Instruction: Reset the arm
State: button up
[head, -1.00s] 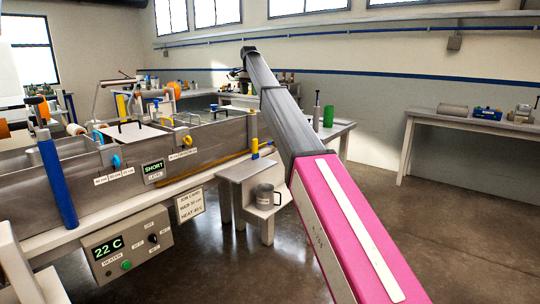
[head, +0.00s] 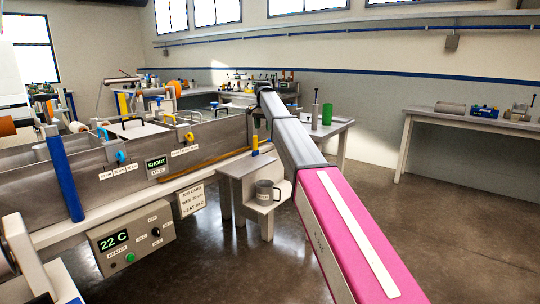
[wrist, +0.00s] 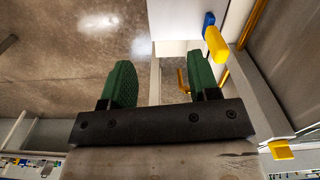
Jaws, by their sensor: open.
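My gripper (wrist: 160,68) is open and empty in the wrist view, its two green pads spread apart above the dark floor and a pale surface. In the head view my arm (head: 330,215) reaches away from the lower right, with a pink link near me and grey links beyond. Its far end bends down beside the right end of the bath. The fingers cannot be made out in the head view.
The metal resin bath (head: 215,142) runs along the left, with a heater panel reading 22 C (head: 132,240) below. A bench (head: 425,117) is at the right. The floor between is clear.

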jog(key=s+d+f+n, duration=0.1)
jog(key=s+d+f, duration=0.4)
jog(key=s+f, duration=0.4)
jog(key=s+d+f+n, duration=0.1)
jog(key=s+d+f, duration=0.4)
jog(key=f, duration=0.5)
jog(key=s+d+f+n, duration=0.1)
jog(key=s+d+f, duration=0.3)
jog(key=s+f, duration=0.55)
jog(key=s+d+f+n, duration=0.1)
jog(key=s+f, duration=0.3)
jog(key=s, duration=0.4)
jog(key=s+d+f+n, duration=0.1)
jog(key=s+d+f, duration=0.3)
jog(key=s, duration=0.4)
jog(key=s+d+f+n, duration=0.1)
jog(key=s+d+f, duration=0.2)
jog(key=s+f, duration=0.3)
jog(key=s, duration=0.2)
jog(key=shift+s+d, duration=0.2)
jog(key=shift+s, duration=0.1)
